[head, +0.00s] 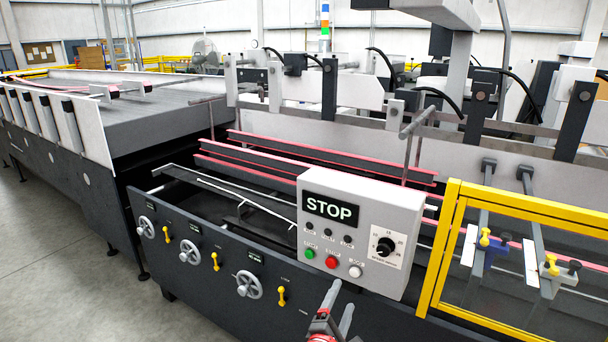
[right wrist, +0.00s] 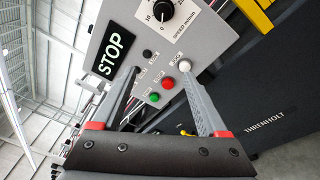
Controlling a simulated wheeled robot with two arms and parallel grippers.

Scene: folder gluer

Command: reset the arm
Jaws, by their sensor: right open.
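My right gripper (head: 338,300) is at the bottom centre of the head view, in front of and below the control box. In the right wrist view its two grey fingers (right wrist: 160,72) are spread apart with nothing between them. The grey control box (head: 377,206) has a display reading STOP (head: 331,208), a black speed knob (head: 385,246), and green (head: 309,254), red (head: 331,262) and white (head: 355,271) buttons. In the right wrist view one fingertip overlaps the edge of the white button (right wrist: 184,65); I cannot tell whether it touches. My left gripper is not in view.
The folder gluer's dark side panel (head: 200,255) carries several handwheels (head: 249,285) and yellow levers (head: 215,262). A yellow guard frame (head: 440,250) stands right of the box. Red-edged rails (head: 300,150) run behind it. Bare floor (head: 50,250) is free at left.

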